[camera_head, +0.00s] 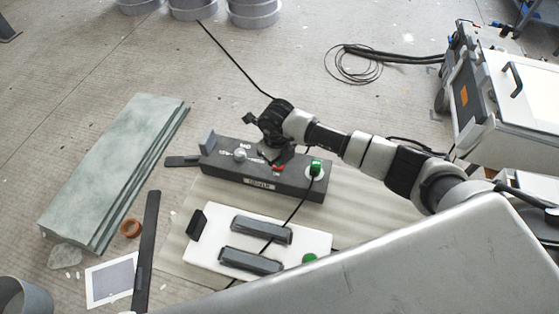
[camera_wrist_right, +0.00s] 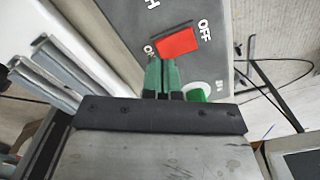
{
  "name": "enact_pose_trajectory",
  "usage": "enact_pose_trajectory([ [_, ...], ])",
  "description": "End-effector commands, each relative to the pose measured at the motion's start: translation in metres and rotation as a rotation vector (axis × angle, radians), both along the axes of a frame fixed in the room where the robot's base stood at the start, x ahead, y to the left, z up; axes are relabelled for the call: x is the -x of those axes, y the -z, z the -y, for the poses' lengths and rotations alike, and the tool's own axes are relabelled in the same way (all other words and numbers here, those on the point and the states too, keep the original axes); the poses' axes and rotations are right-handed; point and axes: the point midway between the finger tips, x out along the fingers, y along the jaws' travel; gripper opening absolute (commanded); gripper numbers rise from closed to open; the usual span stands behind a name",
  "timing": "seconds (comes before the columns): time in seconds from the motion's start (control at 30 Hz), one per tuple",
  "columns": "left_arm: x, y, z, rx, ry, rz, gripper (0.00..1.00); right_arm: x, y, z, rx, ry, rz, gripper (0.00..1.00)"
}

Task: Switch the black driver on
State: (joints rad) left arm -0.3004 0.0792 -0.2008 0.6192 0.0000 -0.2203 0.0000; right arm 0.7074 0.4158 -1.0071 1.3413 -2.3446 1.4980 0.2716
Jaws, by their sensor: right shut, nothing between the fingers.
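The black driver (camera_head: 300,188), a long dark box, lies on a pale mat in the middle of the head view. Its red rocker switch (camera_head: 278,168) also shows in the right wrist view (camera_wrist_right: 177,42), between the words ON and OFF. I cannot tell which way the rocker is tipped. My right gripper (camera_head: 273,158) is over the driver, close to the switch. In the wrist view its green fingertips (camera_wrist_right: 162,64) are shut and empty, near the ON side of the rocker. Whether they touch it is unclear. My left gripper is not in view.
A green knob (camera_head: 316,168) stands on the driver's right end. Greenish slabs (camera_head: 115,165) lie left. A wheeled machine (camera_head: 515,95) stands at right. Floor behind the driver is mostly clear.

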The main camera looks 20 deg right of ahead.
Motion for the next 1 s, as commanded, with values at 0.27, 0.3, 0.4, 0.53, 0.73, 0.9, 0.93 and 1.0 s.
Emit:
enact_pose_trajectory([
  [0.27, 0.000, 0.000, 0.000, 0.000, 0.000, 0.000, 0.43, 0.000, 0.000, 0.000, 0.000, 0.000, 0.000, 0.00],
  [0.3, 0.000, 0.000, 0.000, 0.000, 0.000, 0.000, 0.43, 0.000, 0.000, 0.000, 0.000, 0.000, 0.000, 0.00],
  [0.4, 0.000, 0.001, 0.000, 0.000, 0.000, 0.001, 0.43, 0.000, 0.001, 0.000, 0.000, 0.000, 0.000, 0.00],
  [0.53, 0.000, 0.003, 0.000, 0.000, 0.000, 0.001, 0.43, 0.000, 0.003, 0.000, 0.000, 0.000, 0.000, 0.00],
  [0.73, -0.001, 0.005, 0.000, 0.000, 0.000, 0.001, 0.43, 0.000, 0.006, 0.000, 0.000, 0.000, 0.000, 0.00],
  [0.9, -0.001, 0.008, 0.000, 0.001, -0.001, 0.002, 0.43, 0.000, 0.009, 0.000, 0.000, 0.000, 0.000, 0.00],
  [0.93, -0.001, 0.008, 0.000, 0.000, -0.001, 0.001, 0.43, 0.000, 0.009, 0.000, 0.000, 0.000, 0.000, 0.00],
  [1.0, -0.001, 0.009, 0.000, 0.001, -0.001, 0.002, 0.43, 0.000, 0.010, 0.000, 0.000, 0.000, 0.000, 0.00],
])
